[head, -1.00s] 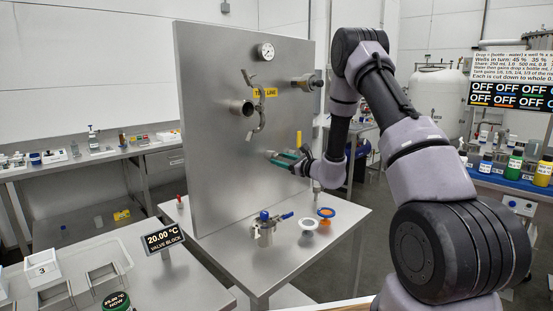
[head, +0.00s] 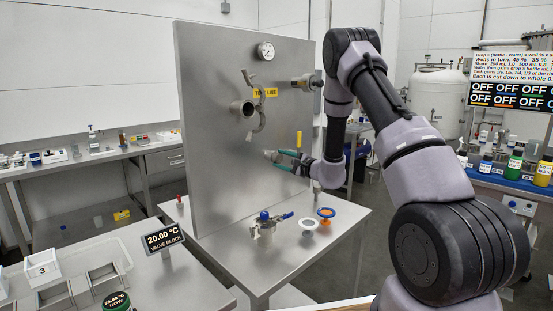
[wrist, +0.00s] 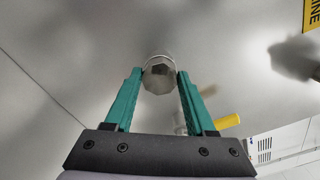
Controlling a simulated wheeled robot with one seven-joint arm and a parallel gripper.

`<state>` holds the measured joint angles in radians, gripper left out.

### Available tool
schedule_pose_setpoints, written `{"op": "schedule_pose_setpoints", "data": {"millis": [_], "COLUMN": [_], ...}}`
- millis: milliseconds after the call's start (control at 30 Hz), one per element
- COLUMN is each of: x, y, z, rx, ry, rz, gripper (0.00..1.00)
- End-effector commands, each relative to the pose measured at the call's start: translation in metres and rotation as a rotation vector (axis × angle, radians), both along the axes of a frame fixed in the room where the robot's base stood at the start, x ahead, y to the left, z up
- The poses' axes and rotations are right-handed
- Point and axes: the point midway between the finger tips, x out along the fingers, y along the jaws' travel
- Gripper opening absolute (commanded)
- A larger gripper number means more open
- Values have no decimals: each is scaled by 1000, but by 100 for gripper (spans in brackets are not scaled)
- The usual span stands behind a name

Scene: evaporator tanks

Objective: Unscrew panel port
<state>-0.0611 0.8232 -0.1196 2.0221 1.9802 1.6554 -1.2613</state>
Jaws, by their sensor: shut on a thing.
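The steel panel (head: 215,120) stands upright on a table. In the wrist view, a metal hexagonal port cap (wrist: 159,77) on the panel sits between the teal fingertips of my gripper (wrist: 159,74). My gripper is shut on the cap, one finger on each side. In the head view, my gripper (head: 271,156) reaches the panel's lower right area from the right, and the cap itself is too small to make out clearly. Whether the cap's thread is still engaged cannot be seen.
A yellow handle (head: 298,139) is close to the gripper on the right. A pipe stub (head: 243,108) and a curved pipe (head: 260,110) stick out above. A blue-handled valve (head: 265,226), a white ring (head: 309,224) and an orange-blue clamp (head: 325,213) lie on the table below.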

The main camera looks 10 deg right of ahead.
Motion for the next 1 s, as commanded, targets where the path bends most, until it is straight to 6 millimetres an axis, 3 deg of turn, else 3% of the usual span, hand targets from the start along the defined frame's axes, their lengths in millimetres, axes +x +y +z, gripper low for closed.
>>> {"op": "schedule_pose_setpoints", "data": {"millis": [167, 467, 800, 1000], "x": [3, 4, 4, 4], "y": [-6, -7, -8, -8], "z": [4, 4, 4, 5], "rx": [-118, -131, -447, -491], "ry": [-94, -105, -334, -366], "rz": [-14, -16, -17, -18], "gripper": [0, 0, 0, 0]}}
